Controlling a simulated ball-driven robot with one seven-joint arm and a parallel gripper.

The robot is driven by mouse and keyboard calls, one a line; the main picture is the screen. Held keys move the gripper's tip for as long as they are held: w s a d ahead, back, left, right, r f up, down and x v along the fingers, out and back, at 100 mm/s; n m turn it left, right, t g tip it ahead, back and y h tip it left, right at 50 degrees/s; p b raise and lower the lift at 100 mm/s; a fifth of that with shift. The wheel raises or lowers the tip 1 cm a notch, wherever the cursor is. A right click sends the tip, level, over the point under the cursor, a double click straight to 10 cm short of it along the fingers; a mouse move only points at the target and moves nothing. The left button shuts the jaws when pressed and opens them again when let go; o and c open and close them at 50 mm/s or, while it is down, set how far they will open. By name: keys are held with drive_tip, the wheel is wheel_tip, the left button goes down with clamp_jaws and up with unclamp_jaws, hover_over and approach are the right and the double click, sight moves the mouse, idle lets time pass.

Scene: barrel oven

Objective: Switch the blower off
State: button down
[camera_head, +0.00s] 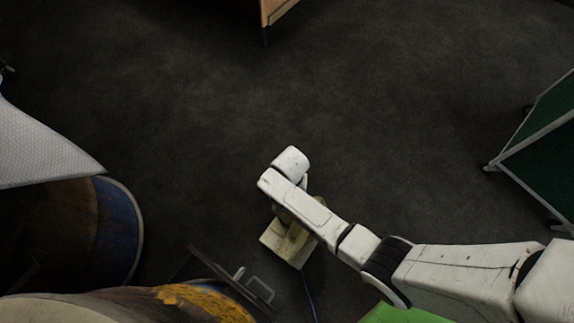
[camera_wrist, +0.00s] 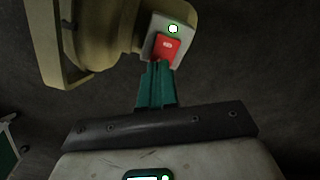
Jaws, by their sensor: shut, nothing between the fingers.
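The beige blower (camera_head: 272,238) stands on the dark floor below my arm in the head view, partly covered by the arm. In the wrist view the blower's rounded beige housing (camera_wrist: 110,42) fills the top left. A pale switch box on it carries a red switch (camera_wrist: 167,47) and a lit white lamp with a green rim (camera_wrist: 173,29). My gripper (camera_wrist: 156,68) has teal fingers, shut and empty. Their tips are at the lower edge of the red switch; I cannot tell whether they touch it. The head view does not show the fingers.
Barrels (camera_head: 118,230) with blue and yellow paint lie at the lower left, with a dark handled panel (camera_head: 225,272) beside them. A quilted grey sheet (camera_head: 38,148) hangs at the left. Green panels (camera_head: 545,150) stand at the right. The floor beyond my arm is open.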

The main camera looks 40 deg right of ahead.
drive_tip(key=shift+f+b, duration=0.35)
drive_tip(key=shift+f, duration=0.15)
idle(0.3)
wheel_tip(320, 180, up, 7)
drive_tip(key=p, duration=0.7)
idle(0.7)
drive_tip(key=s+d+r+n+p, duration=0.2)
drive_tip(key=s+r, duration=0.3)
drive_tip(key=r, duration=0.5)
drive_tip(key=s+d+r+n+p, duration=0.3)
drive_tip(key=s+r, duration=0.3)
drive_tip(key=r, duration=0.5)
drive_tip(key=s+d+r+n+t+p, duration=0.1)
drive_tip(key=s+d+r+n+p, duration=0.2)
drive_tip(key=r, duration=0.7)
drive_tip(key=s+p, duration=0.1)
drive_tip(key=s, duration=0.1)
drive_tip(key=shift+s+r+p, duration=0.3)
drive_tip(key=shift+r, duration=0.1)
drive_tip(key=shift+w+a, duration=0.1)
drive_tip(key=shift+a, duration=0.1)
